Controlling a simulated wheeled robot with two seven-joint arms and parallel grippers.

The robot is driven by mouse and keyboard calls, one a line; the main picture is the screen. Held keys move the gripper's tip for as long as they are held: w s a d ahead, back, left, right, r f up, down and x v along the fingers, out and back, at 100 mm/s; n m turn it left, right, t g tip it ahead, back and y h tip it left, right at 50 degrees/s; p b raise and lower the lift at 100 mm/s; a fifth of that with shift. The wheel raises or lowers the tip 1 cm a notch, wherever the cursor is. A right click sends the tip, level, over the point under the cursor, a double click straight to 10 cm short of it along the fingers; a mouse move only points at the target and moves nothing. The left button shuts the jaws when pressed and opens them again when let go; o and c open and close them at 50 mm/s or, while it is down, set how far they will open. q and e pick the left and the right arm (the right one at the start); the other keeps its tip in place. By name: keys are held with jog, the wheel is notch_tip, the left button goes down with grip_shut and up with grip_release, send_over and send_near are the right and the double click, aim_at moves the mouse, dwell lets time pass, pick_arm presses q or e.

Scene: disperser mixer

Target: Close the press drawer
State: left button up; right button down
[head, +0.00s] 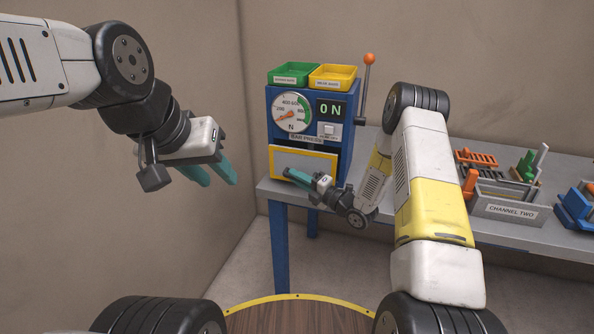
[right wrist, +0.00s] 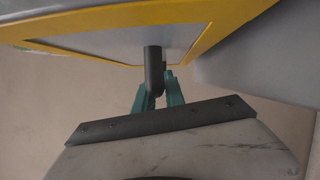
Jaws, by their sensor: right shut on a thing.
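The press (head: 318,97) is a blue cabinet with a dial and a "0 N" display, standing on the grey bench. Its drawer has a yellow-framed front (head: 333,160) low on the cabinet; how far it stands out is hard to tell. The yellow frame (right wrist: 215,45) fills the top of the right wrist view. My right gripper (head: 298,177) is at this front, its teal fingers shut on the dark drawer handle (right wrist: 153,68). My left gripper (head: 220,184) is open and empty in the air, left of the press.
Green (head: 291,73) and yellow (head: 332,76) trays sit on the press. A lever with an orange knob (head: 369,59) rises at its right side. A "CHANNEL TWO" bin (head: 510,211) and a blue item (head: 577,207) stand further right on the bench (head: 262,188). Walls stand left and behind.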

jog(key=shift+w+d, duration=0.25)
jog(key=shift+w, duration=0.4)
jog(key=shift+w+d, duration=0.3)
jog(key=shift+w, duration=0.3)
jog(key=shift+w+d, duration=0.25)
jog(key=shift+w, duration=0.4)
jog(key=c, duration=1.4)
grip_release()
jog(key=shift+w, duration=0.1)
jog(key=shift+a, duration=0.1)
jog(key=v, duration=0.8)
jog(key=shift+f, duration=0.1)
